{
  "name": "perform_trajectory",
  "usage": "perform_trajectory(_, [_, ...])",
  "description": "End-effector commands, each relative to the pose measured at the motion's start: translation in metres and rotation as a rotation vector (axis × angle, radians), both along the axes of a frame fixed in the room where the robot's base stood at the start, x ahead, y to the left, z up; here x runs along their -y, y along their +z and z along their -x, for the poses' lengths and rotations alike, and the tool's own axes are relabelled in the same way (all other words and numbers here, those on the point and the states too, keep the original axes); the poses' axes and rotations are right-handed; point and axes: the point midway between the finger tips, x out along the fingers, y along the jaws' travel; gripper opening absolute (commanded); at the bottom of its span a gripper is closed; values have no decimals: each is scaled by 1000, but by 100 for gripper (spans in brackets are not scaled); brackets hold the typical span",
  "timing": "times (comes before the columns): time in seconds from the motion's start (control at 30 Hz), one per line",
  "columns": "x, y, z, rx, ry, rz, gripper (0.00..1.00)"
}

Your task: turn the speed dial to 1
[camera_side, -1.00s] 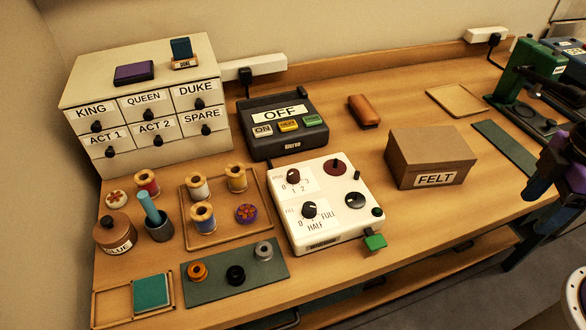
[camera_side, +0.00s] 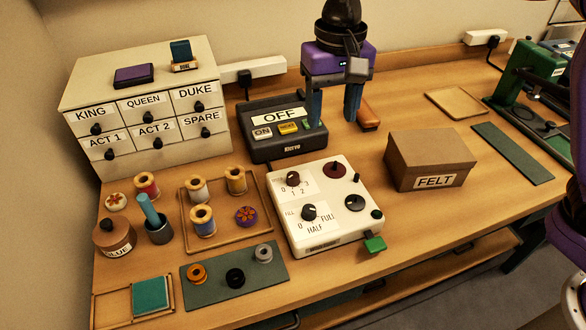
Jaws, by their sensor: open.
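The speed dial (camera_side: 293,179) is a dark brown knob on the back left of the white machine (camera_side: 323,245), with 0, 1, 2 and 3 printed around it. Its exact pointer setting is too small to read. A second knob, the fill dial (camera_side: 309,212), sits in front of it, marked 0, HALF, FULL. My gripper (camera_side: 334,120) points down with its two blue-grey fingers apart and empty. It hangs behind the white machine, at the right end of the black OFF box, apart from the speed dial.
The black box (camera_side: 287,148) showing OFF stands behind the white machine. A tray of spools (camera_side: 224,246) is left of the machine. Bare table lies right of the machine.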

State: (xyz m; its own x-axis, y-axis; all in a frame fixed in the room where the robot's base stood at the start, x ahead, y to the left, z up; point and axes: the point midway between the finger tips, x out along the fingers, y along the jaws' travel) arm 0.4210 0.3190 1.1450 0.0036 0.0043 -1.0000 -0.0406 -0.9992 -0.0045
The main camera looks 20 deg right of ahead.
Motion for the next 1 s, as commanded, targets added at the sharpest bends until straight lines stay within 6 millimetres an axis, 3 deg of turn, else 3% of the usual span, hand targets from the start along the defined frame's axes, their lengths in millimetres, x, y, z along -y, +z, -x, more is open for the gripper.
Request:
perform_trajectory(0.2, [-35,-2,-36,-4,-221,4,56])
perform_trajectory(0.57, [-47,-9,-54,-6,-356,6,56])
perform_trajectory(0.77, [-46,-35,-53,-8,-354,8,56])
perform_trajectory(1.0, [-46,-80,-53,-8,-354,7,56])
